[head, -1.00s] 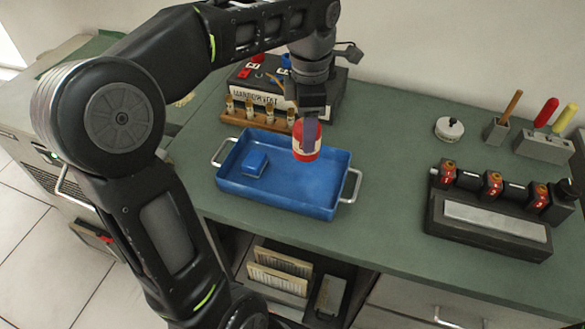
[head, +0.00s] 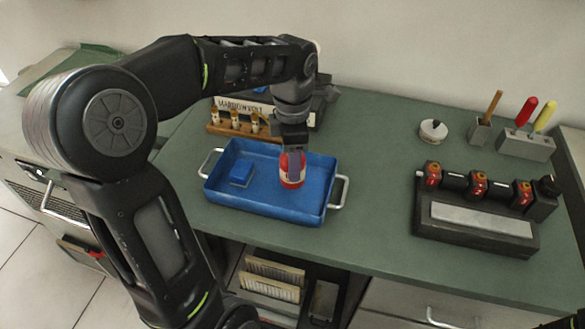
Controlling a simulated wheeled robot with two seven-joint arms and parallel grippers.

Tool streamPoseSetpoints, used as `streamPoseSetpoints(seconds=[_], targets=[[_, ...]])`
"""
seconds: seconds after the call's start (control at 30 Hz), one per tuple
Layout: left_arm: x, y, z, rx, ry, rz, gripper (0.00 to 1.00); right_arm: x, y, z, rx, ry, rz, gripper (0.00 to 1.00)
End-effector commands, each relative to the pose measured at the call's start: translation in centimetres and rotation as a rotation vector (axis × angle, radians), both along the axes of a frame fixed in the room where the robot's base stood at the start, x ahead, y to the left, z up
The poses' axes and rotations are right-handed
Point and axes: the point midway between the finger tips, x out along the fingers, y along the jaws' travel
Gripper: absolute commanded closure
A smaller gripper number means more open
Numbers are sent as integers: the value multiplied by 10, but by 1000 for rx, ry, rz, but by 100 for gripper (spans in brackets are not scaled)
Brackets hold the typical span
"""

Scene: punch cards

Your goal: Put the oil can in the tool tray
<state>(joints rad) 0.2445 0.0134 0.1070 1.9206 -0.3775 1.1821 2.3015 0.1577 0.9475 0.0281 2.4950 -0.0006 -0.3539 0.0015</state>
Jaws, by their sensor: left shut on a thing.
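The blue tool tray (head: 268,202) with two metal handles sits on the green counter. A small blue box (head: 242,174) lies in its left part. My left gripper (head: 292,160) points down over the right part of the tray, shut on a red and white can (head: 292,175), which I take for the oil can. The can is upright, inside the tray's outline; I cannot tell whether its base touches the tray floor. The gripper hides the can's top. My right gripper is not in view.
A wooden rack (head: 228,131) with several small bottles stands behind the tray, near a black box (head: 325,98). To the right are a round white-topped item (head: 433,130), tool holders (head: 525,143) and a black rack (head: 475,215) with red items. Counter between is clear.

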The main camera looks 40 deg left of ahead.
Motion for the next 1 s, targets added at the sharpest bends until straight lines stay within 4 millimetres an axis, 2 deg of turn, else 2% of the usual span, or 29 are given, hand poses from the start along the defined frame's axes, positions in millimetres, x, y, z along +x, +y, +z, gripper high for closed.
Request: streamPoseSetpoints(seconds=[0.23,0.63,0.67,0.9,1.0], targets=[[-1,0,-31,-1,3,0,100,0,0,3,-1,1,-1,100],[0,0,-38,-1,1,0,100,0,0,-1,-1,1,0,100],[-1,0,-38,-1,1,0,48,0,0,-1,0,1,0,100],[-1,0,-36,0,1,0,28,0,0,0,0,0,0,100],[-1,0,-36,0,1,0,27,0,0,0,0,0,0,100]])
